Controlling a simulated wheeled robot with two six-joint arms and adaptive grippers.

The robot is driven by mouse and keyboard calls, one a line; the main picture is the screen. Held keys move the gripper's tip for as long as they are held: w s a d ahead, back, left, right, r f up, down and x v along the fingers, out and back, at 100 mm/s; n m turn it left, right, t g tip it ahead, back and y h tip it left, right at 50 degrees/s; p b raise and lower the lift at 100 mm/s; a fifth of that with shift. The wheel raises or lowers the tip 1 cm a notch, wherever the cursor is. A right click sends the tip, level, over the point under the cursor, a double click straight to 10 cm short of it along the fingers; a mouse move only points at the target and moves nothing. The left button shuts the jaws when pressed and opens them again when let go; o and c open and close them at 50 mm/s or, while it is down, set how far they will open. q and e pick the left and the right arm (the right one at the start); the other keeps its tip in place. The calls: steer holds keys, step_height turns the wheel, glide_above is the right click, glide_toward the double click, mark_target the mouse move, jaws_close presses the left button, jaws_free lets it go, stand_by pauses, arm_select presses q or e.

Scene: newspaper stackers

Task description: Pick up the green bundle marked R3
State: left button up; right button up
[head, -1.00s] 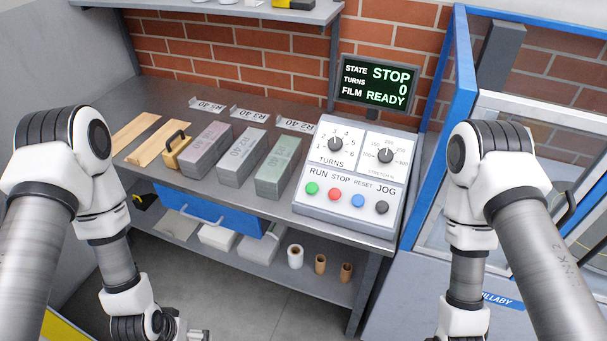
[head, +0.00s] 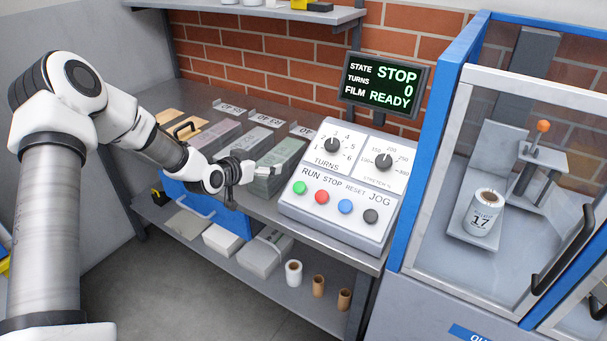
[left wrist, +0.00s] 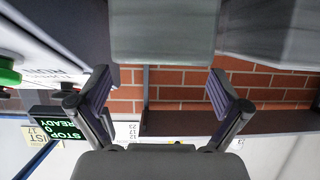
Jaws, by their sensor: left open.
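The green bundle (head: 277,168) lies on the grey bench as the rightmost of the three bundles, beside the control panel. Its marking is too small to read. My left gripper (head: 254,184) is open at the front end of the green bundle and covers part of it. In the left wrist view, which is upside down, a grey-green bundle end (left wrist: 163,32) shows at the top, across the gap between the open fingers (left wrist: 160,92). The fingers do not appear closed on it. My right gripper is out of view.
The control panel (head: 335,213) stands close right of the green bundle. A grey bundle (head: 243,147) and a mauve bundle (head: 208,140) lie to its left. A blue drawer (head: 222,215) hangs under the bench. A display (head: 382,85) and a glazed blue-framed machine (head: 430,150) stand right.

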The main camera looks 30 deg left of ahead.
mark_target(278, 155)
arm_select(q)
steer(key=shift+w+f, duration=0.15)
steer(key=shift+w, duration=0.55)
steer(key=x, duration=0.5)
steer(key=shift+w, duration=0.1)
steer(key=c, duration=1.7)
steer(key=shift+r, duration=0.3)
steer(key=shift+c, duration=1)
